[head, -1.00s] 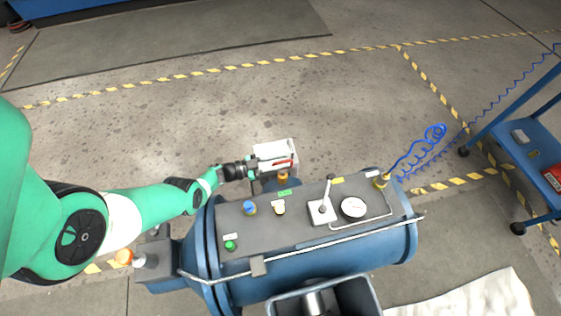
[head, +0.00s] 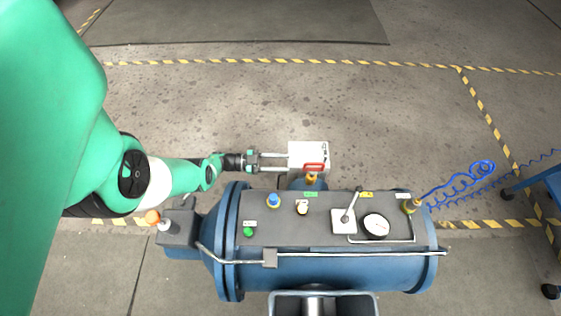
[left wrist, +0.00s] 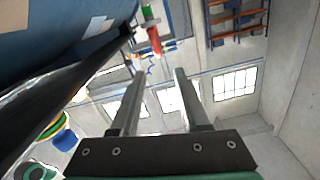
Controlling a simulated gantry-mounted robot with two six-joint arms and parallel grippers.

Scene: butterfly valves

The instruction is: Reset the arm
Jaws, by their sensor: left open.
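My left gripper (head: 287,162) reaches in from the left above the far edge of the blue tank (head: 340,272). Its two fingers are apart, and they point right at a white box (head: 309,149) with a red handle (head: 314,167). The fingertips are at or very close to the box's left side; I cannot tell whether they touch it. In the left wrist view the open fingers (left wrist: 160,72) have nothing between them. A red and green part (left wrist: 152,36) shows beyond them. My right gripper is not in view.
The tank's top panel carries a lever (head: 349,207), a gauge (head: 376,225) and several coloured knobs. A coiled blue hose (head: 468,178) runs off to the right towards a blue cart (head: 552,185). The floor behind the tank is clear.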

